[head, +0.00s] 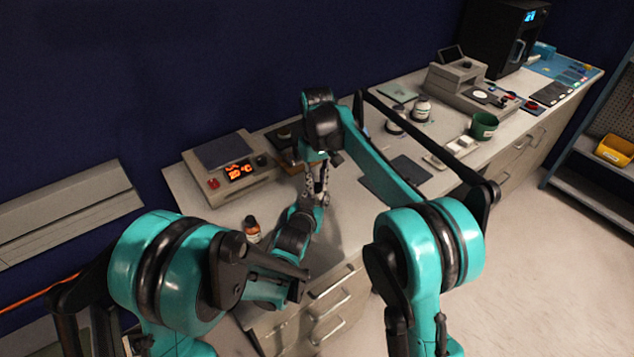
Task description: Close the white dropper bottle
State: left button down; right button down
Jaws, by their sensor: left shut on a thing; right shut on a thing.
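My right gripper (317,176) points down from the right arm over the front part of the bench. My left gripper (319,196) reaches in low from the left, just below the right one. The two grippers meet closely and their fingers overlap in this view. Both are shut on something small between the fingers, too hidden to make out. I cannot clearly identify the white dropper bottle or its cap, or tell whether the cap sits on it.
An amber bottle (252,229) stands left of the grippers, before a grey device with an orange display (239,170). A dark mat (397,178) lies right. Farther back are a white-labelled bottle (421,109), a green cup (483,126) and a grey instrument (458,80).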

jog(key=m, duration=0.7)
jog(key=shift+m, duration=0.3)
jog(key=m, duration=0.4)
jog(key=shift+m, duration=0.3)
jog(key=m, duration=1)
jog(key=c, duration=1.3)
grip_release()
notch_tip(320, 180, up, 12)
jog(key=shift+f, duration=0.1)
